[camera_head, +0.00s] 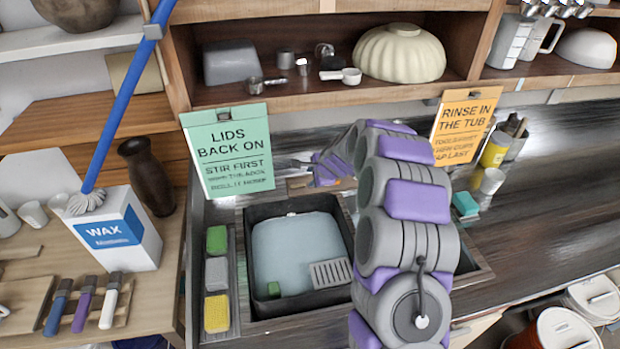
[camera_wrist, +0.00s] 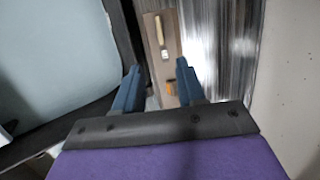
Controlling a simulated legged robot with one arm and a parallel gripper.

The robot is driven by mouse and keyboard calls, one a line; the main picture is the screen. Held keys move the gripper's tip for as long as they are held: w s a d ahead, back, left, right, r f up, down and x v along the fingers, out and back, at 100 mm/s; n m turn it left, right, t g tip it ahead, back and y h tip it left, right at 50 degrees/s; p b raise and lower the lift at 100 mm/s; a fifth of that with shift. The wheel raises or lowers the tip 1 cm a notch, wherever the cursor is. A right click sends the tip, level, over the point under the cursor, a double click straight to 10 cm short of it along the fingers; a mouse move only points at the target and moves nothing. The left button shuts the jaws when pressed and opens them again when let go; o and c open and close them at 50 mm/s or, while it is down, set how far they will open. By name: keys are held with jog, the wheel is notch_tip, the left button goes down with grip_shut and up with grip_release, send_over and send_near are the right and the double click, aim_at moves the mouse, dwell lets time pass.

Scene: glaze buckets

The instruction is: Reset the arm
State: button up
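My arm reaches forward over the right part of the tub (camera_head: 340,225) in the head view, its purple and grey links hiding some of the counter. A brown board (camera_wrist: 163,40) with a light-handled tool (camera_wrist: 159,30) lies beyond the fingers. The pale inside of the tub shows at left in the wrist view.
A green sign (camera_head: 228,150) and an orange sign (camera_head: 464,128) hang below the shelf (camera_head: 300,92). A wax box (camera_head: 115,232), a blue pole (camera_head: 125,100) and a dark vase (camera_head: 146,175) stand left. The right counter (camera_head: 540,195) has free room.

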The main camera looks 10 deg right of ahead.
jog(key=shift+s+d+r, duration=0.15)
jog(key=shift+s+r, duration=0.1)
jog(key=shift+r, duration=0.1)
dwell(0.3)
jog(key=s+a+r+n+g+b, duration=0.1)
jog(key=s+a+r+n, duration=0.2)
jog(key=s, duration=0.5)
jog(key=s+a+r+n+g+y+b, duration=0.1)
jog(key=s+a+r+n+g, duration=0.2)
jog(key=s, duration=0.4)
jog(key=s+a+r+n+b, duration=0.1)
jog(key=s+a+r+n, duration=0.25)
jog(key=s, duration=0.45)
jog(key=s+d+n+g+h+b, duration=0.1)
jog(key=s+d+n, duration=0.1)
jog(key=s, duration=0.8)
jog(key=s+d+f+n+g+h+b, duration=0.1)
jog(key=s+d+n+g, duration=0.1)
jog(key=s, duration=0.9)
jog(key=s+d+n+g+h+b, duration=0.1)
jog(key=s+n, duration=0.3)
jog(key=s, duration=0.7)
jog(key=shift+d+f+g+b, duration=0.3)
jog(key=shift+d+f+g, duration=0.1)
jog(key=shift+d+g, duration=0.1)
jog(key=shift+w+a, duration=0.1)
